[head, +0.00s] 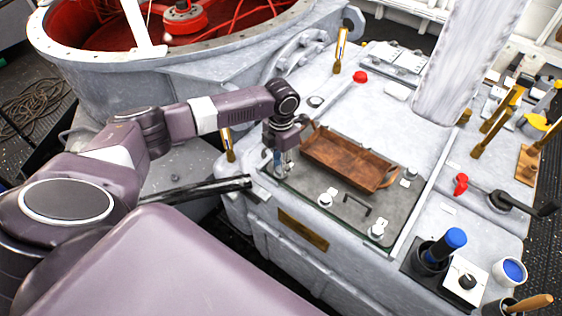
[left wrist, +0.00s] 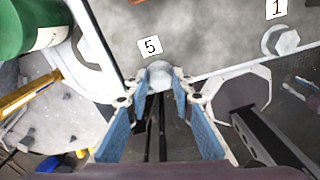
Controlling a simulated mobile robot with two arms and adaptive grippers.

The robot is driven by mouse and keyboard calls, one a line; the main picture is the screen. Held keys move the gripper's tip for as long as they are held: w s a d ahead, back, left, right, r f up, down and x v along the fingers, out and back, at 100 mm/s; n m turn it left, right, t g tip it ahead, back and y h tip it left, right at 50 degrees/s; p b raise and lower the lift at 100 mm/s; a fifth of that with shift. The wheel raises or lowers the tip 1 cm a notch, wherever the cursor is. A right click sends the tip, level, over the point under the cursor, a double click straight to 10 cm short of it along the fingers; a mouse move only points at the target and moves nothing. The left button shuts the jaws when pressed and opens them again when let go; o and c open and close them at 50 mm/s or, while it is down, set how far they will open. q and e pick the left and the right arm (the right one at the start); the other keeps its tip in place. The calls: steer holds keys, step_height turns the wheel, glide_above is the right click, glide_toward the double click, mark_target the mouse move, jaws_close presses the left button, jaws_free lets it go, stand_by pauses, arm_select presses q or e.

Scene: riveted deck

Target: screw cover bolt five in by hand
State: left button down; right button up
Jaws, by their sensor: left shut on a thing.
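My left gripper (head: 283,165) points down at the left corner of the grey cover plate (head: 312,188). In the left wrist view its blue-padded fingers (left wrist: 160,82) are shut on bolt five (left wrist: 159,70), a pale bolt beside the label "5" (left wrist: 150,46). The fingertips hide the bolt's sides, and I cannot tell how deep it sits. Another bolt (left wrist: 286,41) sits by the label "1" at the upper right. In the head view, more cover bolts stand at the front edge (head: 325,200), the front right corner (head: 376,232) and the right side (head: 407,177). My right gripper is not in view.
A brown wooden tray (head: 350,160) lies on the cover, close beside my left gripper. A dark handle (head: 357,204) rises from the cover. A red-lined drum (head: 215,75) is behind.

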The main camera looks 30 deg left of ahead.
arm_select(q)
steer(key=shift+w+a+r, duration=0.15)
steer(key=shift+w+r, duration=0.1)
steer(key=shift+r, duration=0.05)
steer(key=c, duration=1.9)
jaws_free()
steer(key=shift+c, duration=0.2)
steer(key=shift+o, duration=1.3)
steer(key=shift+s, duration=0.1)
steer(key=shift+s+f, duration=0.1)
step_height(320, 180, up, 12)
steer(key=shift+f, duration=0.1)
